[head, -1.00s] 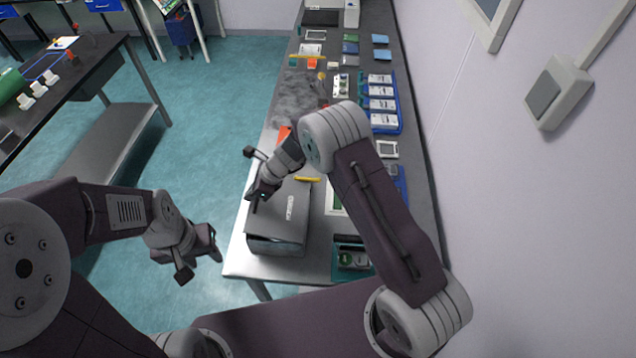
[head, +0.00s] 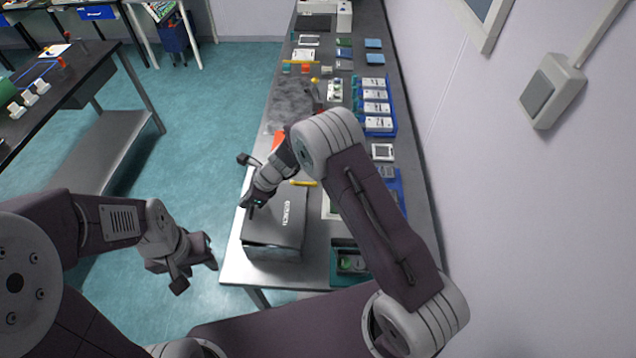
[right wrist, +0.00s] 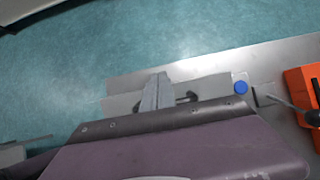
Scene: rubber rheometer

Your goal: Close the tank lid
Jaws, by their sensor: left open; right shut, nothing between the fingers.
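The tank is a grey box (head: 272,253) on the near end of the steel bench in the head view. Its dark grey lid (head: 290,230) with white lettering lies over the top, nearly flat; I cannot tell whether it is fully seated. My right gripper (head: 249,208) is shut and empty at the lid's left edge; I cannot tell whether it touches. Its closed fingers (right wrist: 155,92) also show in the right wrist view. My left gripper (head: 197,275) is open and empty, left of the bench over the floor. My right arm hides part of the bench behind the tank.
A green-and-black tray (head: 350,262) stands right of the tank. A yellow item (head: 303,183) lies behind it. Blue racks (head: 378,124) and small items line the bench farther back. A wall bounds the right side.

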